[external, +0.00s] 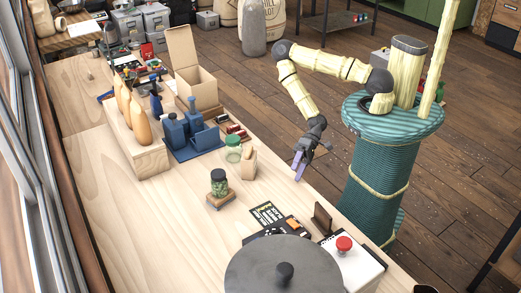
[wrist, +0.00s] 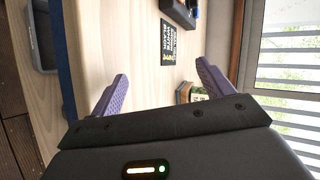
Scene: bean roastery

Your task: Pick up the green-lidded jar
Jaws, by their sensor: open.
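A clear jar with a green lid (external: 233,142) stands on the wooden table in the external view, beside a small pale wooden block. A second jar (external: 219,180), dark-lidded with green contents, stands nearer the camera on a small wooden stand. My gripper (external: 299,168) hangs at the table's right edge, right of both jars, and is open and empty. In the wrist view its purple fingers (wrist: 160,92) are wide apart. A small wooden and green item (wrist: 190,92) shows beside the right finger, partly hidden; it looks like the second jar on its stand. I cannot make out the green-lidded jar there.
A blue rack (external: 192,143), an open cardboard box (external: 196,88) and a wooden stand with tan bottles (external: 150,160) are farther back. A black printed card (external: 267,214), a large grey round lid (external: 284,275) and a red-button box (external: 352,262) are nearer. Table at left is bare.

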